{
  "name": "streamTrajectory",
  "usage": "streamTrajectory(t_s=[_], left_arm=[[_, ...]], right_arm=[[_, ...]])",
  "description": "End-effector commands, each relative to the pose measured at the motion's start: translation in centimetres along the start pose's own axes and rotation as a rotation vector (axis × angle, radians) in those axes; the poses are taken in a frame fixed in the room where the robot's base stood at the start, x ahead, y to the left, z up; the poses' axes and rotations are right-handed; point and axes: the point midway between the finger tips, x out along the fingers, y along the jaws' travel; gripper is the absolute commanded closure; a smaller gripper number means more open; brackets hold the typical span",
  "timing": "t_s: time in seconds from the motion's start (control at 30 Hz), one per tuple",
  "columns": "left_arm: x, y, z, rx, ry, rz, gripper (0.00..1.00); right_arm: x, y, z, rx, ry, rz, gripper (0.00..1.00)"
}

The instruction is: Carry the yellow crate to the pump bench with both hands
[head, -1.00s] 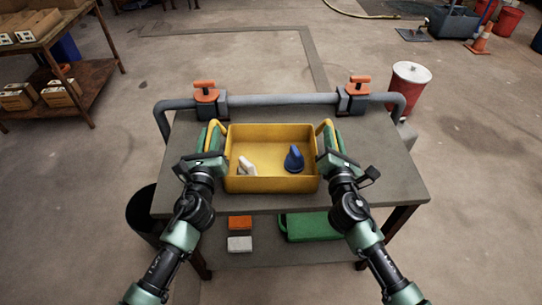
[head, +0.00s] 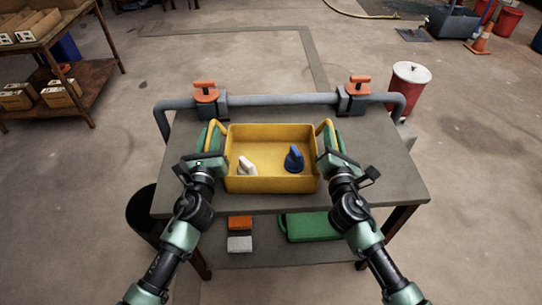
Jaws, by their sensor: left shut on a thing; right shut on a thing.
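The yellow crate (head: 270,184) is at the middle of the grey-topped bench (head: 385,165), upright, near its front edge. I cannot tell whether its base touches the bench top. A white object (head: 246,167) and a blue object (head: 294,159) are inside it. My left gripper (head: 214,140) is shut on the crate's left handle. My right gripper (head: 328,140) is shut on the crate's right handle. The fingertips are partly hidden by the gripper bodies and the handles.
A grey pipe (head: 280,99) with two orange-handled valves (head: 205,91) (head: 359,86) runs along the bench's back. An orange block (head: 240,222), a white block (head: 240,244) and a green case (head: 310,226) are on the lower shelf. A red bin (head: 408,90) stands right; a shelf (head: 85,75) with boxes left.

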Motion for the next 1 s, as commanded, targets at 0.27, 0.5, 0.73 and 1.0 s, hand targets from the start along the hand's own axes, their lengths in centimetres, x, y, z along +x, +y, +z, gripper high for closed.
streamTrajectory(t_s=[0.27, 0.5, 0.73, 1.0], left_arm=[[0.0, -0.1, 0.5, 0.004, -0.001, -0.001, 1.00], [0.0, -0.5, 2.6, 0.004, -0.001, -0.001, 1.00], [0.0, -0.9, 4.8, 0.004, -0.001, -0.001, 1.00], [0.0, -0.9, 4.9, 0.004, -0.001, 0.000, 1.00]], right_arm=[[0.1, 0.1, 0.6, 0.001, -0.004, -0.004, 1.00], [0.1, 1.4, 2.4, 0.001, -0.004, -0.004, 1.00], [0.1, 2.6, 4.3, 0.001, -0.005, -0.004, 1.00], [0.1, 2.7, 4.5, 0.001, -0.005, -0.004, 1.00]])
